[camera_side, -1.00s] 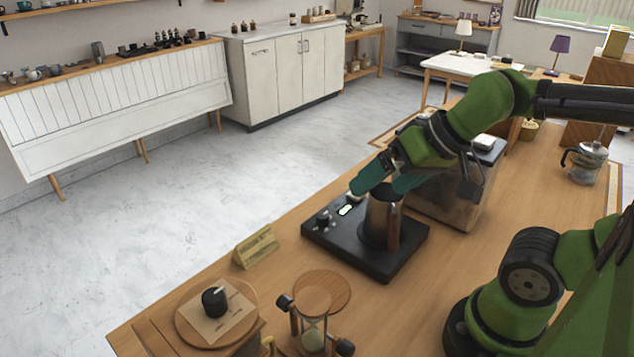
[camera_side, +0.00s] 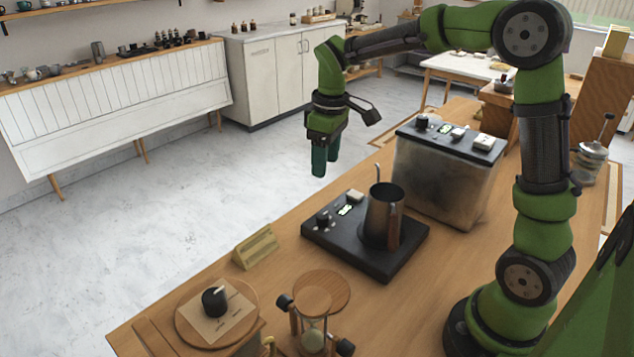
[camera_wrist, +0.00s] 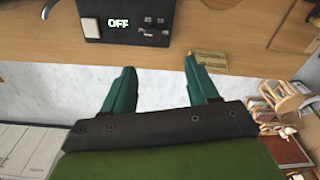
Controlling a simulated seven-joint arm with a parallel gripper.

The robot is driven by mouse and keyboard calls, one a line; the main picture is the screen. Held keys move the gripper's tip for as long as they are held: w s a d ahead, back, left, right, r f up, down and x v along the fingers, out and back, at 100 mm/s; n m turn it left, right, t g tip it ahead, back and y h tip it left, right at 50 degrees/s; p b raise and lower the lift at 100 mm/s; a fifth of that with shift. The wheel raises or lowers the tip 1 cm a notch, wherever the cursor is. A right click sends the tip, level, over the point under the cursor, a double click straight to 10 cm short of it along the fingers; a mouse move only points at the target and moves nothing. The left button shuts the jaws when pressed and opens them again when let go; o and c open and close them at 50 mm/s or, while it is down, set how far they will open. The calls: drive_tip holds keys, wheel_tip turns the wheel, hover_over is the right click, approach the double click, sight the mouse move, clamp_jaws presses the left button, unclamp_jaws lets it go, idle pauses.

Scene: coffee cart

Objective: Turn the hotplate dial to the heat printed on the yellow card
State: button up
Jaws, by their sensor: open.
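The black hotplate (camera_side: 352,258) lies on the wooden table with a metal pitcher (camera_side: 378,217) on it. Its dark dial (camera_side: 323,217) is at the front left corner, beside a lit display (camera_side: 345,210). In the wrist view the display (camera_wrist: 124,22) reads OFF, with the dial (camera_wrist: 152,30) to its right. The yellow card (camera_side: 256,247) stands left of the hotplate; its print is too small to read. It also shows in the wrist view (camera_wrist: 212,62). My gripper (camera_side: 326,163) is open and empty, fingers down, raised above and behind the dial, touching nothing.
A boxy unit (camera_side: 440,185) with its own knob and display stands behind the hotplate. A round board (camera_side: 188,325) bearing a black knob (camera_side: 214,301) and an hourglass (camera_side: 313,325) stand in front. A glass press (camera_side: 590,160) is at the right.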

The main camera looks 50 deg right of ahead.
sight(322, 214)
drive_tip(key=f+n, duration=0.1)
drive_tip(key=f, duration=0.4)
drive_tip(key=w+f+n, duration=0.1)
drive_tip(key=f, duration=0.4)
drive_tip(key=f+n, duration=0.1)
drive_tip(key=f, duration=0.4)
drive_tip(key=shift+w+d+f+n+g, duration=0.3)
drive_tip(key=shift+d, duration=0.1)
drive_tip(key=c, duration=1)
drive_tip(key=shift+c, duration=0.2)
